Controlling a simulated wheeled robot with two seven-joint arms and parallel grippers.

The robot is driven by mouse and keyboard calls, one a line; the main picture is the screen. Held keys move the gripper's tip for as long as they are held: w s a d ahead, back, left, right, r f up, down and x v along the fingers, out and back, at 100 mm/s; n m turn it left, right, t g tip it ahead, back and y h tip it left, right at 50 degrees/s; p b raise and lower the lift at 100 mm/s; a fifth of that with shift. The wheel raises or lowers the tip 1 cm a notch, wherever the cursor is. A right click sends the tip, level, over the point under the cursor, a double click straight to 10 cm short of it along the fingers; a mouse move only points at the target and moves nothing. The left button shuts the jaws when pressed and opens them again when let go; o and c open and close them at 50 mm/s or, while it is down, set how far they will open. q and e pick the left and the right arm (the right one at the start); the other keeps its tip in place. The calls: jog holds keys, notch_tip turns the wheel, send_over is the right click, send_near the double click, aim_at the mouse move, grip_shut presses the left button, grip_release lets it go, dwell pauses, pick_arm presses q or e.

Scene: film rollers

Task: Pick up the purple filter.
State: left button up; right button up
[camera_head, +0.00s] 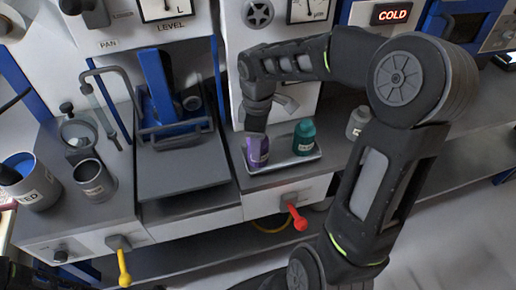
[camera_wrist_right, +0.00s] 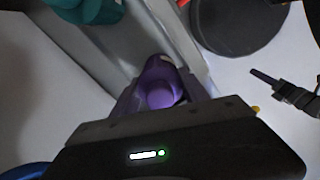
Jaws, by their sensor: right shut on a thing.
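The purple filter (camera_head: 257,152) stands upright at the left end of a pale tray (camera_head: 297,160) on the bench. My right gripper (camera_head: 256,138) reaches down over it from above. In the right wrist view the purple filter (camera_wrist_right: 163,84) sits between the jaws of my right gripper (camera_wrist_right: 160,95), which is shut on it. The gripper body hides part of the filter. I cannot tell whether the filter touches the tray.
A teal bottle (camera_head: 304,139) stands on the tray, right of the purple filter. A grey bottle (camera_head: 358,122) is further right. A blue-framed press (camera_head: 178,105) stands left. A red-handled lever (camera_head: 297,218) juts from the front below. Grey cups (camera_head: 92,181) stand at far left.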

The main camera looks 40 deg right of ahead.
jog(key=shift+r, duration=0.1)
notch_tip(320, 180, up, 10)
jog(key=shift+f, duration=0.1)
dwell(0.5)
dwell(0.5)
